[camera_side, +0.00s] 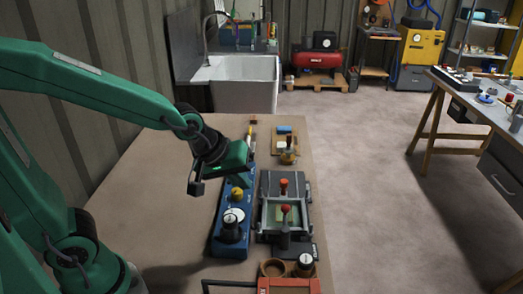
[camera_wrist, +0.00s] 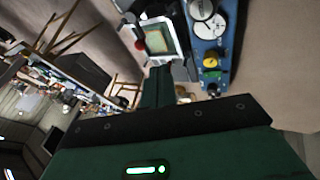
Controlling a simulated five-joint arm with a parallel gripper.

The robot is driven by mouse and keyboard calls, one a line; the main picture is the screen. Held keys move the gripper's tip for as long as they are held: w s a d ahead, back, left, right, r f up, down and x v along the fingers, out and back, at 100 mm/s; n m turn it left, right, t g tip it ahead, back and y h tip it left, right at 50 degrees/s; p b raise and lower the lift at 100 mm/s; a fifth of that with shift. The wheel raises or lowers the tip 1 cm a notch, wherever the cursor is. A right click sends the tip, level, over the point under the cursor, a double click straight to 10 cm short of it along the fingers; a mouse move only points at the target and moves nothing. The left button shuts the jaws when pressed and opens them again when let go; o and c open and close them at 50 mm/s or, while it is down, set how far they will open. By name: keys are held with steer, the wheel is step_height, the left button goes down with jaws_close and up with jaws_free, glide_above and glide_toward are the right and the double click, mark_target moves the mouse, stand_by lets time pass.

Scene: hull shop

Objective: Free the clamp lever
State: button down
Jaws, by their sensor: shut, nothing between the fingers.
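A dark fixture (camera_side: 263,190) with a pale frame stands on the bench, right of a blue unit. A red ball-topped lever (camera_side: 286,210) rises at its front part, and a second red-orange knob (camera_side: 284,183) stands behind it. Which one is the clamp lever I cannot tell for sure. In the wrist view the frame (camera_wrist: 178,24) surrounds a yellowish-green plate, with a red ball (camera_wrist: 140,44) at its left. My gripper (camera_side: 243,181) is shut and empty, above the back part of the blue unit, left of and apart from the levers. Its fingers (camera_wrist: 158,72) also show in the wrist view.
The blue unit (camera_side: 229,247) carries a white dial, a yellow knob (camera_side: 238,194) and a green knob. A gauge (camera_side: 305,262), a wooden ring and a red-orange box (camera_side: 290,286) stand at the front. The bench top (camera_side: 165,220) left of the blue unit is clear.

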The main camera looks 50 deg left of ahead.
mark_target(287, 205)
steer(key=w+d+f, duration=0.3)
steer(key=w+f, duration=0.3)
steer(key=f, duration=0.2)
steer(key=shift+w+f, duration=0.2)
steer(key=shift+w, duration=0.2)
stand_by(0.4)
steer(key=shift+w+d+m, duration=0.15)
steer(key=shift+w+m, duration=0.2)
steer(key=shift+m, duration=0.35)
steer(key=shift+w+d+m, duration=0.15)
steer(key=shift+w+m, duration=0.3)
steer(key=shift+m, duration=0.25)
steer(key=shift+w+d, duration=0.65)
steer(key=shift+w, duration=0.2)
steer(key=shift+w+d+h, duration=0.2)
steer(key=shift+w+d, duration=0.1)
steer(key=shift+d, duration=0.25)
steer(key=shift+w+d+h, duration=0.2)
steer(key=shift+w+d, duration=0.05)
steer(key=shift+d, duration=0.3)
steer(key=shift+a, duration=0.1)
